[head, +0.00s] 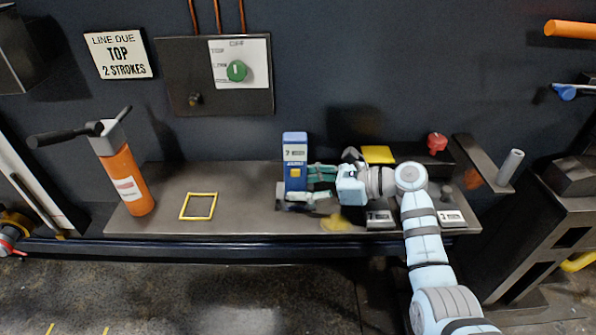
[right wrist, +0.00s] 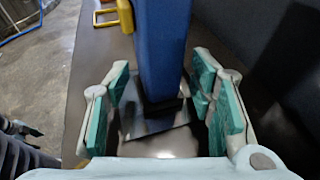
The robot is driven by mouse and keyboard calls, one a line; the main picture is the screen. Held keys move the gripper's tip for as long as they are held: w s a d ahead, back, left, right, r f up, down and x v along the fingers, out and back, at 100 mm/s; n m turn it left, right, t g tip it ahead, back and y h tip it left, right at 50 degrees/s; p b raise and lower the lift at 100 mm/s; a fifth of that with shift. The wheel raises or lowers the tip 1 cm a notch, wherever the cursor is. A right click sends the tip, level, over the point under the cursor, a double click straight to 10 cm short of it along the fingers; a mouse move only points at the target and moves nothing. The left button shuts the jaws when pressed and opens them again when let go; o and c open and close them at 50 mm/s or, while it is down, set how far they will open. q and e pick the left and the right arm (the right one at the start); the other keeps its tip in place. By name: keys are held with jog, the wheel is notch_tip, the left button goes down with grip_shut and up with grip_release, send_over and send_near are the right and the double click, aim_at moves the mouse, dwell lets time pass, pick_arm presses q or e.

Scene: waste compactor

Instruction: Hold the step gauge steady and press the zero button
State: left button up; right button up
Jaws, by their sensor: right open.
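The step gauge (head: 295,150), a blue upright block with a small white display, stands on the bench. A small yellow patch (head: 295,173) shows on its front; I cannot tell whether this is the zero button. My right gripper (head: 322,184) is open at the gauge's right side in the head view. In the right wrist view, the blue gauge (right wrist: 163,50) stands upright between the spread teal finger pads of my right gripper (right wrist: 165,105), with gaps on both sides. My left gripper is not in view.
The bench (head: 240,222) carries an orange pump-like cylinder (head: 128,182) with a black handle, a yellow square outline (head: 198,206), a yellow block (head: 378,154), and small display boxes (head: 380,219). A green-knobbed panel (head: 237,70) hangs behind. Bench left of the gauge is mostly clear.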

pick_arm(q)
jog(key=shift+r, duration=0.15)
pick_arm(e)
jog(key=shift+a, duration=0.45)
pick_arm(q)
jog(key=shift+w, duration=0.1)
pick_arm(e)
jog(key=shift+f, duration=0.1)
jog(key=c, duration=0.8)
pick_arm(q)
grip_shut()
pick_arm(e)
jog(key=shift+c, duration=0.2)
